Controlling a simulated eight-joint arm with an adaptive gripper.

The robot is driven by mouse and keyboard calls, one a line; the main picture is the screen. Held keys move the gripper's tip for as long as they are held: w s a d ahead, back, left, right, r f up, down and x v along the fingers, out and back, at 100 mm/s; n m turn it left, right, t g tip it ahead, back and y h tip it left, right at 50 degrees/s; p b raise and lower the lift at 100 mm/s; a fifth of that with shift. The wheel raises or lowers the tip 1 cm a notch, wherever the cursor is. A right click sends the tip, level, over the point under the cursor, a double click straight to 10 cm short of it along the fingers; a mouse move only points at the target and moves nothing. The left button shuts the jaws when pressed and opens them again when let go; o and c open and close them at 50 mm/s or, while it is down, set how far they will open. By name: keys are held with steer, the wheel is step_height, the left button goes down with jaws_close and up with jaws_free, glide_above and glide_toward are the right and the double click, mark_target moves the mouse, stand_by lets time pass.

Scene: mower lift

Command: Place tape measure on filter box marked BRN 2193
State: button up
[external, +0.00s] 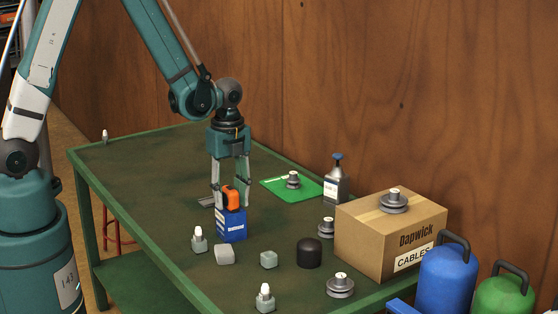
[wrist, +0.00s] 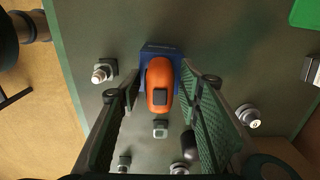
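The orange tape measure (external: 232,199), with a dark patch on it, sits on top of a small blue box (external: 232,228). The box has a white label too small to read. In the wrist view the tape measure (wrist: 159,82) lies over the blue box (wrist: 150,50), whose far edge shows behind it. My gripper (external: 230,197) points down around the tape measure. Its fingers (wrist: 160,88) stand on either side of the tape measure, with a visible gap on both sides, so it looks open.
A grey block (external: 225,255) and a small white-topped bottle (external: 198,241) stand close to the box. A black cylinder (external: 309,253), a cardboard box (external: 372,246), a bottle (external: 337,187) and a green mat (external: 272,184) are to the right. The table's left part is mostly clear.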

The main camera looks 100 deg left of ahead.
mark_target(230, 189)
steer(key=shift+r, duration=0.15)
steer(key=shift+r+p, duration=0.35)
steer(key=shift+r, duration=5.65)
steer(key=w+d+r+n+t+y, duration=0.1)
steer(key=w+d+r+n+t, duration=0.1)
steer(key=d+r, duration=0.6)
steer(key=w+d+r+n+t, duration=0.15)
steer(key=d+r, duration=0.25)
steer(key=d, duration=0.7)
steer(key=s+d+r+n+t, duration=0.2)
steer(key=s+d+r, duration=0.1)
steer(key=d, duration=0.7)
steer(key=s+d+r+n+t+h, duration=0.1)
steer(key=s+d+r+n, duration=0.2)
steer(key=d, duration=0.7)
steer(key=shift+s+t, duration=0.35)
steer(key=shift+s, duration=0.35)
